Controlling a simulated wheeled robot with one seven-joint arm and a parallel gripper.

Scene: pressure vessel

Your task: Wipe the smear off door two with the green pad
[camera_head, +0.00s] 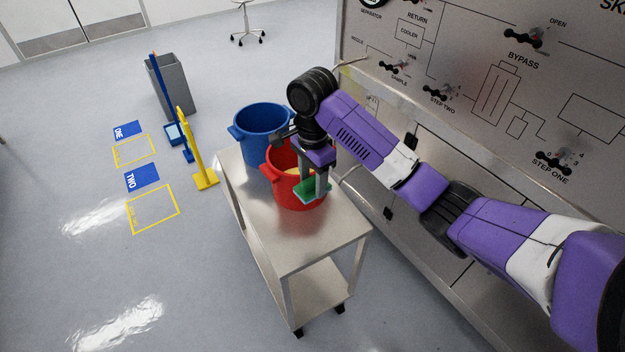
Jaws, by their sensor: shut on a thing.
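My gripper (315,187) is shut on a green pad (314,189). It holds the pad at the near rim of a red bucket (287,198) on a metal cart. The pad overlaps the bucket in the picture; I cannot tell whether they touch. Door two and its smear cannot be made out. A steel panel wall (540,105) with a printed diagram, black handles and labels such as "STEP TWO" and "STEP ONE" stands on the right.
A blue bucket (262,120) stands behind the red one on the metal cart (310,239). Floor marks "ONE" and "TWO" lie farther left. The front-left floor is clear.

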